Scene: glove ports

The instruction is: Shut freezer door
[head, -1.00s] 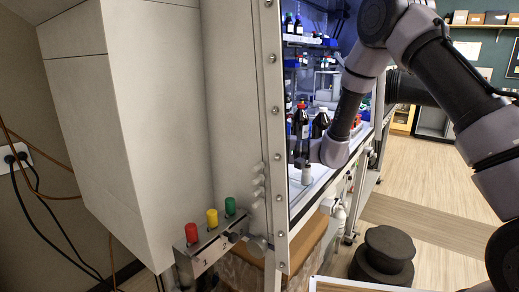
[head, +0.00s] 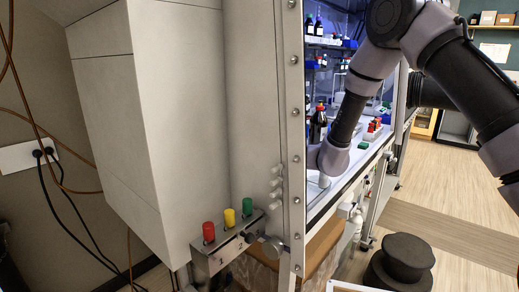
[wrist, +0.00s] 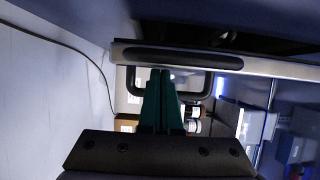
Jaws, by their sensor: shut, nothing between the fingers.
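I cannot pick out the freezer door for certain in the head view. In the wrist view, a pale panel edge with a long dark handle (wrist: 180,59) crosses the upper middle. A dark looped bar (wrist: 207,87) hangs just below that edge. My gripper (wrist: 161,72) is shut and empty, its green fingertips near the looped bar, just below the handle. Whether they touch is unclear. In the head view my fingers are hidden behind the bright cabinet's front post (head: 292,130).
A dark bottle (head: 318,127) stands beside my wrist in the lit cabinet. Red, yellow and green knobs (head: 229,218) sit on a bracket at the lower front. A stack of round dark stools (head: 402,262) stands on the floor at right. Open floor lies beyond.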

